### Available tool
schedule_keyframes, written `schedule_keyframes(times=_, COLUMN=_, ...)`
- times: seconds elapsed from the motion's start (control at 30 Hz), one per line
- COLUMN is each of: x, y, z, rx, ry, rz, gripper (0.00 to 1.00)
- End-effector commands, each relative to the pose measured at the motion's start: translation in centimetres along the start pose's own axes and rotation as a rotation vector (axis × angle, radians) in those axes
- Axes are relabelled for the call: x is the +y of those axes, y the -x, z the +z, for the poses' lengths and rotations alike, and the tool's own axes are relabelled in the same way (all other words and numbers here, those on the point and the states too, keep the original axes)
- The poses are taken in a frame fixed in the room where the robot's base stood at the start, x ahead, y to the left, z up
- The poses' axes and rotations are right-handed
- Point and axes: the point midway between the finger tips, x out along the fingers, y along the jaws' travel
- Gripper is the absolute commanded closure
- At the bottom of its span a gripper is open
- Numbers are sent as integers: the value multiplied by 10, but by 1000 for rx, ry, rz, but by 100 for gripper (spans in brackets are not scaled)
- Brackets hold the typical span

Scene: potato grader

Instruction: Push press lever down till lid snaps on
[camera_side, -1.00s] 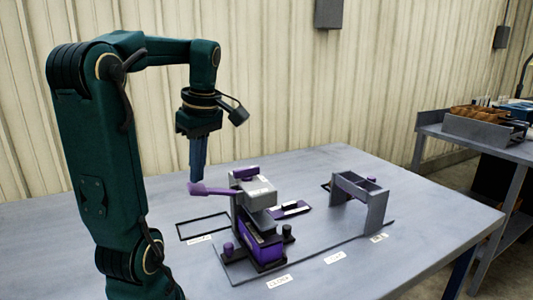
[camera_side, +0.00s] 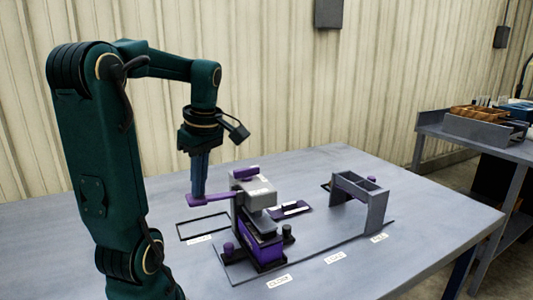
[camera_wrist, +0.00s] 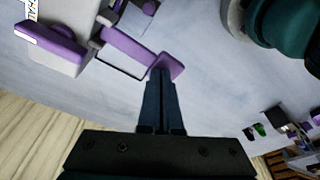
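The press (camera_side: 255,190) has a grey head above a purple box-like body (camera_side: 262,244). Its purple lever (camera_side: 216,197) sticks out to the left, close to level. In the wrist view, the lever's arm (camera_wrist: 127,45) ends in a flat pad (camera_wrist: 171,66). My gripper (camera_side: 198,194) points straight down with its fingertips at the top of the lever's outer end, seemingly touching it. In the wrist view, my gripper's fingers (camera_wrist: 160,74) are together, with nothing between them, and the tips overlap the pad. I cannot make out a lid under the press head.
A grey stand (camera_side: 374,205) rises at the right of the base plate. A black outlined frame (camera_side: 188,228) is flat on the table, left of the press. The table's front left is clear.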

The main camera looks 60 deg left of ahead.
Motion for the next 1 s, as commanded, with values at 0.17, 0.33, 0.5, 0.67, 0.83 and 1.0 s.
schedule_keyframes(times=0.17, x=-1, y=-4, z=0, rx=0, ry=1, rz=0, gripper=100)
schedule_keyframes(times=0.33, x=-2, y=-6, z=0, rx=0, ry=1, rz=-1, gripper=100)
schedule_keyframes(times=0.5, x=-3, y=-7, z=0, rx=0, ry=0, rz=-1, gripper=100)
schedule_keyframes(times=0.67, x=-4, y=-11, z=0, rx=0, ry=0, rz=-1, gripper=100)
schedule_keyframes(times=0.83, x=-4, y=-14, z=0, rx=0, ry=0, rz=-2, gripper=100)
schedule_keyframes(times=1.0, x=-4, y=-14, z=0, rx=1, ry=0, rz=-1, gripper=100)
